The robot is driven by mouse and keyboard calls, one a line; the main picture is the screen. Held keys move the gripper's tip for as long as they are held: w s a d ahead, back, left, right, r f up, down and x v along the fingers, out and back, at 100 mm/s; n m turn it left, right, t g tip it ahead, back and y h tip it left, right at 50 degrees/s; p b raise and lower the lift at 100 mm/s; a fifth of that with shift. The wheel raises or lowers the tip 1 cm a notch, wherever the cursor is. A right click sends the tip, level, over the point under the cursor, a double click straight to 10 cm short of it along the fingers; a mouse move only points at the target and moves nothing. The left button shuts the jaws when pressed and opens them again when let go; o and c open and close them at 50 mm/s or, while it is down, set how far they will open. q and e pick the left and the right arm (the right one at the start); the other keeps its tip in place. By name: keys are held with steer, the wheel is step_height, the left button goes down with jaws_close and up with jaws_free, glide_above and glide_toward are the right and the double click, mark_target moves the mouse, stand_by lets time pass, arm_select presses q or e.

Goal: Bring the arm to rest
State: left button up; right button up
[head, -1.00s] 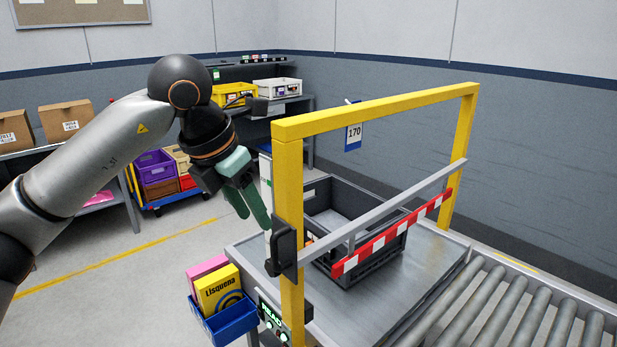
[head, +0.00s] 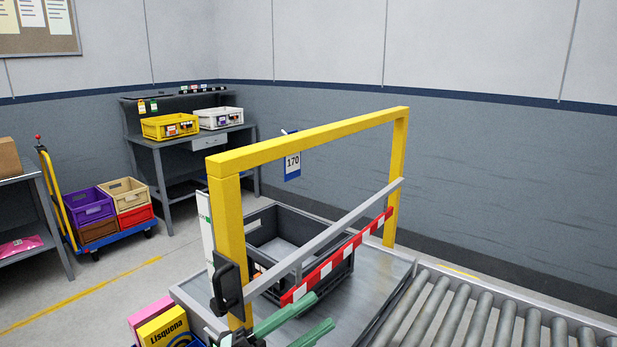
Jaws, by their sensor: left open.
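My left gripper (head: 323,310) shows at the bottom edge, in front of the station. Its two green fingers point up and to the right, with a gap between them and nothing held. The rest of the left arm is out of the picture. The fingers overlap the lower part of the yellow frame (head: 300,142) and the steel table in the picture; I cannot tell how far apart they are. My right gripper is not in view.
A grey crate (head: 262,228) stands on the steel table behind a red-and-white bar (head: 335,262). A roller conveyor (head: 480,310) runs to the right. A yellow Lisquena box (head: 163,329) sits at lower left.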

arm_select(q)
steer(key=a+f+n+t+y, duration=0.45)
steer(key=f+n+y, duration=0.25)
steer(key=f+n, duration=0.25)
steer(key=a+f+n+t+y, duration=0.3)
steer(key=a+f+n+y, duration=0.35)
steer(key=f+n, duration=0.3)
steer(key=s+a+f+n+g+y, duration=0.2)
steer(key=s+f+n+g, duration=0.1)
steer(key=s+f, duration=0.5)
steer(key=s+a+f+n+g+y, duration=0.3)
steer(key=s+f, duration=0.6)
steer(key=f, duration=0.3)
steer(key=shift+a+g+y, duration=0.35)
steer(key=shift+g, duration=0.3)
